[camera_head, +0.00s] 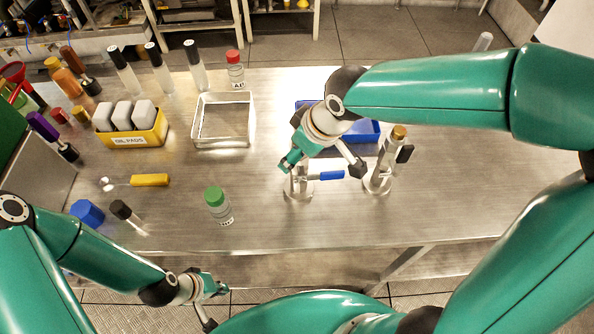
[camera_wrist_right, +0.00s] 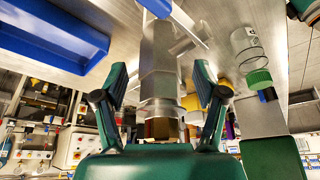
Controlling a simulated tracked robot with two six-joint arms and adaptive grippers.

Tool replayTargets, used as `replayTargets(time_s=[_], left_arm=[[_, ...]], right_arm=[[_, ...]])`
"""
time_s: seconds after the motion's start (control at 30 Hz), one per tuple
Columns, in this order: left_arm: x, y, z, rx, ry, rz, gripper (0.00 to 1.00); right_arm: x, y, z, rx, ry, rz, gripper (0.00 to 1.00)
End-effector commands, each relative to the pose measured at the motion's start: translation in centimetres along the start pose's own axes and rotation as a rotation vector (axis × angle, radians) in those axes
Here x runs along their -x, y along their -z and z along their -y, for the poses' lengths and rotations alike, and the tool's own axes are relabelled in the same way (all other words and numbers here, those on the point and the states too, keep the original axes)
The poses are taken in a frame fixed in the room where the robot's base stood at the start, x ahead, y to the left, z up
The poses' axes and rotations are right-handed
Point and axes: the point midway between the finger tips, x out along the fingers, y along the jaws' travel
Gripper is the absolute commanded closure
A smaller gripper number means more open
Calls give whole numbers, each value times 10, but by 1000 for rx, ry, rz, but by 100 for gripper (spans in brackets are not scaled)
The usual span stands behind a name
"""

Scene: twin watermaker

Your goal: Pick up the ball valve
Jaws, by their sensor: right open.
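No grip on the valve shows. My left gripper (camera_head: 217,304) looks open and empty, low in front of the table's front edge.
A blue bin (camera_head: 364,131) is behind my right gripper. The front centre is clear.

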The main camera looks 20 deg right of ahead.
Motion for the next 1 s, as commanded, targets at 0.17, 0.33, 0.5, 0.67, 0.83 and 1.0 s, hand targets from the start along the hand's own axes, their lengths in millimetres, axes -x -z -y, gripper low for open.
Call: replayTargets(time_s=[0.17, 0.33, 0.5, 0.67, 0.83, 1.0], left_arm=[[0, 0, 0, 0, 0, 0, 100], [0, 0, 0, 0, 0, 0, 100], [0, 0, 0, 0, 0, 0, 100], [0, 0, 0, 0, 0, 0, 100], [0, 0, 0, 0, 0, 0, 100], [0, 0, 0, 0, 0, 0, 100]], right_arm=[[0, 0, 0, 0, 0, 0, 40], [0, 0, 0, 1, 0, -1, 69], [1, 0, 0, 1, 0, -1, 97], [0, 0, 0, 1, 0, -1, 100], [2, 2, 0, 1, -1, -6, 100], [2, 3, 0, 1, -1, -6, 100]])
